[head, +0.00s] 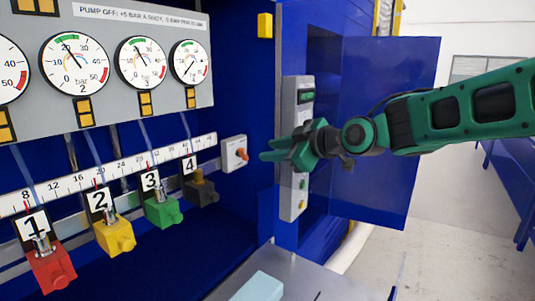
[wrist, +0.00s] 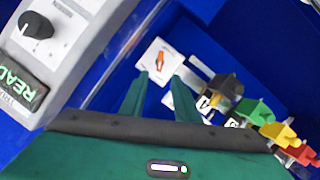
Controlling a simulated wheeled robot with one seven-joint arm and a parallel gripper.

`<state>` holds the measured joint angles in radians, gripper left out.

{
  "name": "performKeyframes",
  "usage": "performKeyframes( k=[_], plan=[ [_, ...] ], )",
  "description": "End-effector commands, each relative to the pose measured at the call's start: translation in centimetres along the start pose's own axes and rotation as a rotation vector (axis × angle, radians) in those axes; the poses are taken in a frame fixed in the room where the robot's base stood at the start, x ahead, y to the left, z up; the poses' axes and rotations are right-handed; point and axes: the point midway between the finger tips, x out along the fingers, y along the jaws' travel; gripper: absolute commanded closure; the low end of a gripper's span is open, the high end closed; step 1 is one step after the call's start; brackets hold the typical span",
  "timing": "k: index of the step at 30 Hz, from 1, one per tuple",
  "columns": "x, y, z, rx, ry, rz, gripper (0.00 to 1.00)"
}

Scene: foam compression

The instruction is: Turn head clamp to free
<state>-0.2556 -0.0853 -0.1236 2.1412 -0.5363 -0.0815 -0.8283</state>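A white switch box (head: 230,146) with an orange knob (head: 241,153) is mounted at the right end of the white number scale. This is likely the head clamp control; its label is too small to read. In the wrist view the orange knob (wrist: 160,62) sits on its white plate, just beyond and between my fingertips, and it points nearly along the fingers. My gripper (head: 267,150) is to the right of the box, fingers pointing at it. In the wrist view my gripper (wrist: 161,76) has its two fingers apart with nothing between them. It appears not to touch the knob.
A grey control panel (head: 298,95) with a green display stands just behind my gripper. Red (head: 52,270), yellow (head: 115,235), green (head: 163,210) and black (head: 201,191) valves line the left, below several gauges. A light blue foam block (head: 257,287) lies on the metal table.

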Motion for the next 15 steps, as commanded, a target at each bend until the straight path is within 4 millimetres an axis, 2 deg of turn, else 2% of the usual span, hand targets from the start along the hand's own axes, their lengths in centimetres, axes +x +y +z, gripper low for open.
performKeyframes(
  k=[7, 9, 11, 15],
  plan=[
    [-0.1, 0.0, 0.0, 0.000, 0.000, 0.000, 0.71],
    [0.0, -0.1, 0.1, 0.006, 0.002, -0.001, 0.88],
    [0.4, -0.4, 0.2, 0.034, 0.014, -0.005, 1.00],
    [2.2, -2.6, 0.9, 0.238, 0.105, -0.038, 1.00]
  ],
)
